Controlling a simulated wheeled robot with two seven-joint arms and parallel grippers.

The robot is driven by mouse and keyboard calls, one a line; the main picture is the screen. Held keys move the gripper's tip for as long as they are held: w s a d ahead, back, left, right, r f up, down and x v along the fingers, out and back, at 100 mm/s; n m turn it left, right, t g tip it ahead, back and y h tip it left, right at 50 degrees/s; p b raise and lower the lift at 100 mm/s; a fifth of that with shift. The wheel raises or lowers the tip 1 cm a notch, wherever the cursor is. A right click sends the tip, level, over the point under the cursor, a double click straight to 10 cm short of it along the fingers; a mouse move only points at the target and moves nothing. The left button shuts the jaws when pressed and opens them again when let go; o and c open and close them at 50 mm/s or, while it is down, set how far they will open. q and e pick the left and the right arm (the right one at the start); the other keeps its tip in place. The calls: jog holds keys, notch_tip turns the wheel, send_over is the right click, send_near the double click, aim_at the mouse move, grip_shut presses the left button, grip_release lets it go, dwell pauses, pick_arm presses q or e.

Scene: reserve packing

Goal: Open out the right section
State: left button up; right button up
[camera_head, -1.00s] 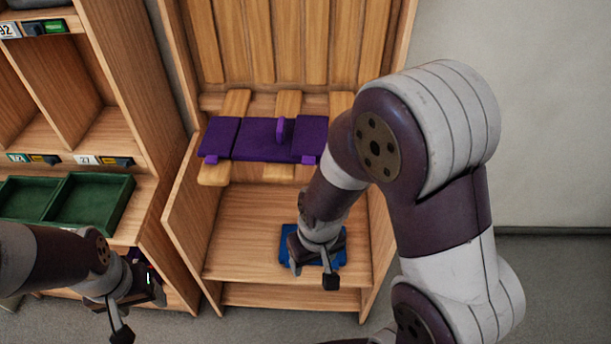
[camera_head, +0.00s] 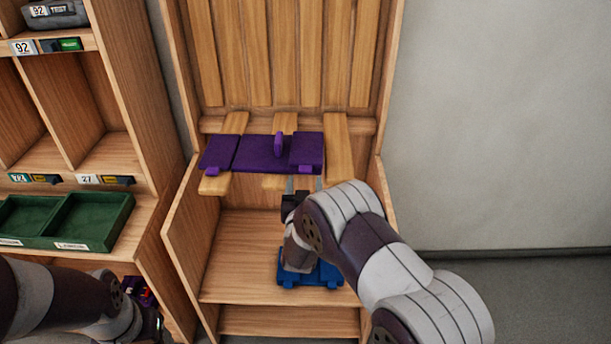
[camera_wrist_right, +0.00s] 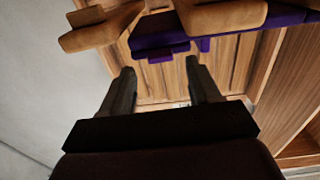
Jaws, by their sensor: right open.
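A purple panelled piece (camera_head: 262,153) lies across wooden slats in the tall cabinet. It has a left section (camera_head: 219,152), a middle with an upright purple handle, and a right section (camera_head: 307,148). A small purple tab (camera_head: 305,169) sticks out at the right section's front edge. The wrist view shows a purple tab (camera_wrist_right: 160,54) beyond my fingers. My right gripper (camera_head: 303,184) is open and empty, just in front of and below that section, with its fingers pointing to it. My left gripper (camera_head: 157,328) is at the lower left, its fingers not clear.
Wooden slats (camera_head: 340,150) jut forward beneath the purple piece. A blue piece (camera_head: 310,276) lies on the lower shelf below my right arm. Cabinet side walls (camera_head: 187,235) stand on both sides. At left is a shelf unit with a green tray (camera_head: 88,222). The right wall side is clear.

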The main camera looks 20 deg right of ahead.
aim_at(305, 173)
jog(key=x, duration=0.3)
jog(key=shift+w, duration=0.25)
